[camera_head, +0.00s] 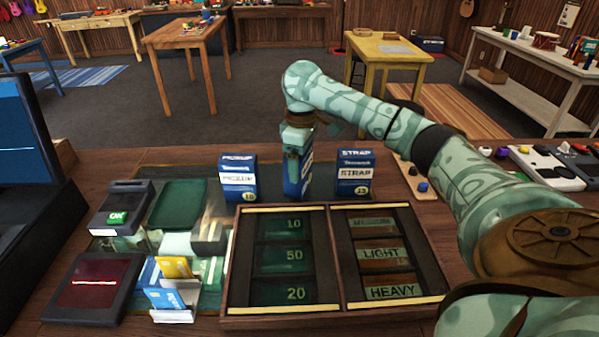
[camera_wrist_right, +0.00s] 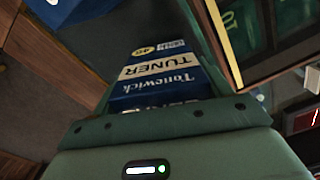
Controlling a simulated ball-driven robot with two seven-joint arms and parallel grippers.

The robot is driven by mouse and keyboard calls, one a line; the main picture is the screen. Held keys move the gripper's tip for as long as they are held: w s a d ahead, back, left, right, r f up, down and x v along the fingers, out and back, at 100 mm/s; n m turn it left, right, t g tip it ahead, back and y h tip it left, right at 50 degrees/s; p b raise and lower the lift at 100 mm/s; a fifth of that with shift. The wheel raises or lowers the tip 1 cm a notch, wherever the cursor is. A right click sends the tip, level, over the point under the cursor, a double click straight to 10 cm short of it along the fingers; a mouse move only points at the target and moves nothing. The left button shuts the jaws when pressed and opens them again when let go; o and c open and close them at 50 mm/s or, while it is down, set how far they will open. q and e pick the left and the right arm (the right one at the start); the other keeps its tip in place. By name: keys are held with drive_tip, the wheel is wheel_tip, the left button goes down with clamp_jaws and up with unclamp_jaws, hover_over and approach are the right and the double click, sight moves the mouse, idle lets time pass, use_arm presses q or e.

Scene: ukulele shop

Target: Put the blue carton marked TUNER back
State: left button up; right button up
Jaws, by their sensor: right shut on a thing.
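The blue carton marked TUNER (camera_head: 292,182) stands upright behind the wooden tray, between two other cartons. My right gripper (camera_head: 297,140) comes down on it from above and is shut on its top. The right wrist view shows the carton (camera_wrist_right: 160,72) with its TUNER and Tonewick lettering, held between my fingers. I cannot tell whether its base touches the counter. A blue and white PICKUP carton (camera_head: 238,178) stands to its left, and a STRAP carton (camera_head: 355,173) to its right, both with a gap. My left gripper is not in view.
The wooden tray (camera_head: 326,262) with labelled compartments lies in front of the cartons. A card holder (camera_head: 174,313), a dark red-topped pad (camera_head: 92,285) and a card terminal (camera_head: 118,205) are to the left. A monitor (camera_head: 28,130) stands at far left.

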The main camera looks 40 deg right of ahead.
wheel_tip(320, 180, down, 2)
drive_tip(key=shift+f+b, duration=0.15)
drive_tip(key=shift+b, duration=0.15)
drive_tip(key=shift+w+r, duration=0.1)
drive_tip(key=shift+r, duration=0.15)
drive_tip(key=shift+c, duration=0.4)
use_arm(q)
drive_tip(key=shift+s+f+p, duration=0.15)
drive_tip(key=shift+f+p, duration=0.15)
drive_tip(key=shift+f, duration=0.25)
use_arm(e)
drive_tip(key=o, duration=1.1)
drive_tip(key=shift+f, duration=0.1)
drive_tip(key=shift+o, duration=0.2)
use_arm(q)
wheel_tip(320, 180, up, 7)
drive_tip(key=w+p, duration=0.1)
drive_tip(key=p, duration=0.6)
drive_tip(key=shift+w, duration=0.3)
use_arm(e)
wheel_tip(320, 180, up, 12)
drive_tip(key=shift+r, duration=0.2)
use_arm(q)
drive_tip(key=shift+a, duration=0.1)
